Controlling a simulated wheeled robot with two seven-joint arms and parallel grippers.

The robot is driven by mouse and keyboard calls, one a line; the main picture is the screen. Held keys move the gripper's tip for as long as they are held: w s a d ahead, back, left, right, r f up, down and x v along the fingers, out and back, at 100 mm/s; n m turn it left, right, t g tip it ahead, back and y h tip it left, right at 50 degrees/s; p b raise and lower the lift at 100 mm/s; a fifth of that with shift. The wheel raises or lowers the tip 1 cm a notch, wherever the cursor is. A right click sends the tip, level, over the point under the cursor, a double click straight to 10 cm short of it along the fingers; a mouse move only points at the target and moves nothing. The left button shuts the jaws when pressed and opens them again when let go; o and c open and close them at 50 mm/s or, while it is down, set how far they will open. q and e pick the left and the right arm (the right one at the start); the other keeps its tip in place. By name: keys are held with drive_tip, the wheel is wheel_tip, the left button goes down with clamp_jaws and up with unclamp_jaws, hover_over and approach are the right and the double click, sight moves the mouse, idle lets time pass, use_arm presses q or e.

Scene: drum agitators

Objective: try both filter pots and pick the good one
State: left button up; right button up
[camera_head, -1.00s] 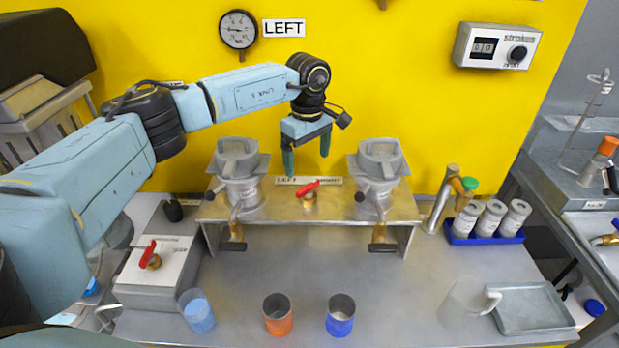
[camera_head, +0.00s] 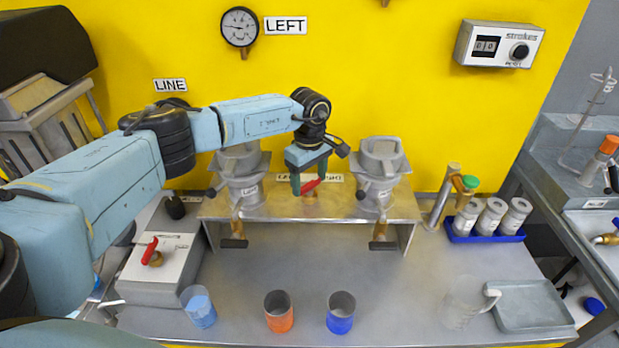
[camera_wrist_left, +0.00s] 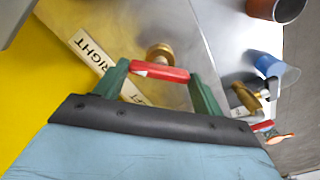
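Two grey filter pots stand on a metal stand, the left pot (camera_head: 246,190) partly behind my left arm and the right pot (camera_head: 377,180) in full view. Between them is a red-handled brass valve (camera_head: 310,188), with a label strip behind it. My left gripper (camera_head: 308,182) is lowered at this valve. In the left wrist view its green fingers (camera_wrist_left: 161,85) are spread, one near each end of the red handle (camera_wrist_left: 160,72); I cannot tell whether they touch it. A gauge (camera_head: 240,27) hangs beside a LEFT sign. My right gripper is not in view.
Orange (camera_head: 279,312) and blue (camera_head: 341,313) cups and a beaker of blue liquid (camera_head: 199,307) stand in front. A clear jug (camera_head: 462,308), grey tray (camera_head: 528,305) and blue rack of canisters (camera_head: 486,233) are at right. The strokes counter (camera_head: 499,45) reads 00. The table middle is clear.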

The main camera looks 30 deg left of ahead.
use_arm(q)
drive_tip(key=c, duration=0.4)
drive_tip(key=shift+o, duration=0.2)
drive_tip(key=shift+n, duration=0.3)
drive_tip(key=n, duration=0.3)
drive_tip(key=shift+n, duration=0.4)
drive_tip(key=n, duration=0.3)
drive_tip(key=shift+r+n+p, duration=0.1)
drive_tip(key=shift+n+p, duration=0.2)
drive_tip(key=n+p, duration=0.1)
drive_tip(key=n, duration=0.4)
drive_tip(key=shift+n+p, duration=0.55)
drive_tip(key=shift+n, duration=1.85)
drive_tip(key=shift+w, duration=0.1)
drive_tip(key=o, duration=1)
